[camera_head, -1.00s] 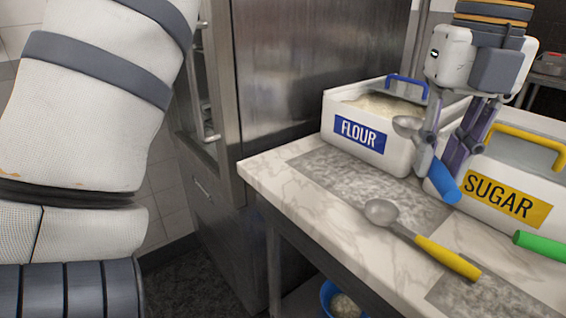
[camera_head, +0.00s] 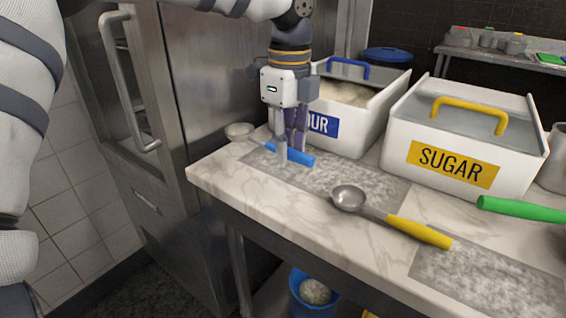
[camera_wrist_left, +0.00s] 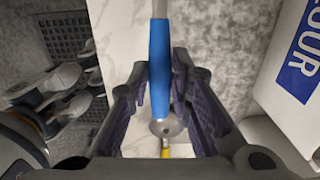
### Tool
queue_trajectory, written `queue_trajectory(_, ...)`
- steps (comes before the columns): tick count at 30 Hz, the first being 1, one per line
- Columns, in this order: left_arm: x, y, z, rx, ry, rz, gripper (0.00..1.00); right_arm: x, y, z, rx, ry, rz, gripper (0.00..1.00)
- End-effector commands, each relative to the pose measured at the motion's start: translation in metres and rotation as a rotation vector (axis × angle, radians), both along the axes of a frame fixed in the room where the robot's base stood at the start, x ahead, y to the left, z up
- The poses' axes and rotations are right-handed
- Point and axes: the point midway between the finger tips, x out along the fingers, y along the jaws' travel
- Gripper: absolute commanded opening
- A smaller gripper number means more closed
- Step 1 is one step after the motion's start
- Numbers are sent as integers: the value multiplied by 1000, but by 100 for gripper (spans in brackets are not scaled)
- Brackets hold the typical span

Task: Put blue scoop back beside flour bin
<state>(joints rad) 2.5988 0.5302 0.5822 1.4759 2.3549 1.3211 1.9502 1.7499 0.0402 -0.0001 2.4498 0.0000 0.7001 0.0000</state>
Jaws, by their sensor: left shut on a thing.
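My left gripper (camera_head: 290,158) is shut on the blue scoop's handle (camera_head: 301,156), low over the grey mat at the counter's left end. The scoop's metal bowl (camera_head: 239,131) points left, toward the counter's edge. In the left wrist view the blue handle (camera_wrist_left: 160,70) runs between the two fingers. The scoop lies in front of the flour bin (camera_head: 368,118), whose label is partly hidden by my gripper. I cannot tell whether the scoop touches the counter. My right gripper is not in view.
A yellow-handled scoop (camera_head: 418,232) lies on the counter in front of the sugar bin (camera_head: 398,157). A green handle (camera_head: 520,209) is at the right. A steel cabinet (camera_head: 205,75) stands at the left.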

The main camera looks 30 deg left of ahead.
Motion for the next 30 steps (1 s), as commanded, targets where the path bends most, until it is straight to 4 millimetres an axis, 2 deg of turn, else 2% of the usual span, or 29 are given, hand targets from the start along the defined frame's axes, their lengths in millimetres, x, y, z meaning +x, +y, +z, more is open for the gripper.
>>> queue_trajectory(5,13,17,-30,0,9,1,0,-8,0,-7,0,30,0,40)
queue_trajectory(9,12,17,-52,0,3,-1,0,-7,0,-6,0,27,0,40)
queue_trajectory(21,12,16,-58,0,-2,-1,0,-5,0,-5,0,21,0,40)
queue_trajectory(22,13,16,-57,0,-2,-1,26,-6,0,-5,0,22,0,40)
queue_trajectory(24,12,16,-58,0,-1,-1,39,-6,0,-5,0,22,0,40)
queue_trajectory(30,12,16,-58,0,-1,-1,39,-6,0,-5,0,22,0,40)
